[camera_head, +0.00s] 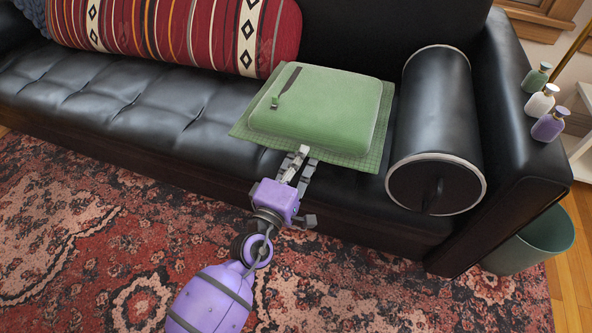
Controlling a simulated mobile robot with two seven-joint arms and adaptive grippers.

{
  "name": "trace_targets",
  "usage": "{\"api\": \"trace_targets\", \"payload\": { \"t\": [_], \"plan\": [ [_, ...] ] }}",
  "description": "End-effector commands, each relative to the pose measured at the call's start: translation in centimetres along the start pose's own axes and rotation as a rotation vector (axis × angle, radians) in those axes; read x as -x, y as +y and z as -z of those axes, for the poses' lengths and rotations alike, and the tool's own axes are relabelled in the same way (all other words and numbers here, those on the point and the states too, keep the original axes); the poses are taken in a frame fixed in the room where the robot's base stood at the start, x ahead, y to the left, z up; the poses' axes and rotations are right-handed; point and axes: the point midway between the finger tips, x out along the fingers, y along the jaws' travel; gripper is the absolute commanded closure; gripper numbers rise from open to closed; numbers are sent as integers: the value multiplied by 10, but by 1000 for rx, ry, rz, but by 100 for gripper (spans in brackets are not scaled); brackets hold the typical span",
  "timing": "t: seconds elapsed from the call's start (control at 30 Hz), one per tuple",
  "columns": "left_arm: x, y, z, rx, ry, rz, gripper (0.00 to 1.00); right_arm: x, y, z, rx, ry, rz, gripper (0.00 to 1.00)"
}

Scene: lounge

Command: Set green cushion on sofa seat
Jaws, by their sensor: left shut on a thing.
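The green cushion (330,112) is a square pad with a wide flat border and a dark strap on its top. It lies flat over the black leather sofa seat (150,105), near the right end; I cannot tell whether it rests fully on the seat. My left gripper (297,163) is purple and grey and reaches up from the bottom. It is shut on the cushion's front edge. My right gripper is not in view.
A red striped bolster (190,35) lies along the sofa back. Three small bottles (541,102) are on the right armrest. A green bin (530,245) stands beside the sofa. The seat's left part is clear.

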Motion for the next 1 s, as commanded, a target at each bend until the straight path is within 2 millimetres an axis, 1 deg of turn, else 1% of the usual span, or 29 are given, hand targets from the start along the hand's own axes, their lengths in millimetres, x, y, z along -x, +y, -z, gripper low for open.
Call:
{"api": "trace_targets", "payload": {
  "t": [0.03, 0.23, 0.4, 0.63, 0.8, 0.83, 0.9, 0.93, 1.0],
  "plan": [
    [0, -13, 0, 0, 0, -1, 100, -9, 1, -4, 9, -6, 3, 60],
    [2, -30, 0, -1, 1, -4, 100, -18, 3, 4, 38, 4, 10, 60],
    [4, -54, 0, 0, 1, -2, 100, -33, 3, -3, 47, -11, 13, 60],
    [4, -51, 0, 0, 2, -6, 100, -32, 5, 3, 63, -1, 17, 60],
    [4, -56, 0, -1, 1, -5, 100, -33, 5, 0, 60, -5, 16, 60],
    [5, -57, 0, 0, 0, -1, 88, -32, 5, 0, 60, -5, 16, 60],
    [5, -57, 0, 0, 0, -1, 79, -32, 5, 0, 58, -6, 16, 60],
    [5, -57, 0, 0, 0, -1, 75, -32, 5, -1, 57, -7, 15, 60],
    [5, -57, 0, 0, 0, -1, 73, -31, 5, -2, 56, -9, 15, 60]
  ]
}}
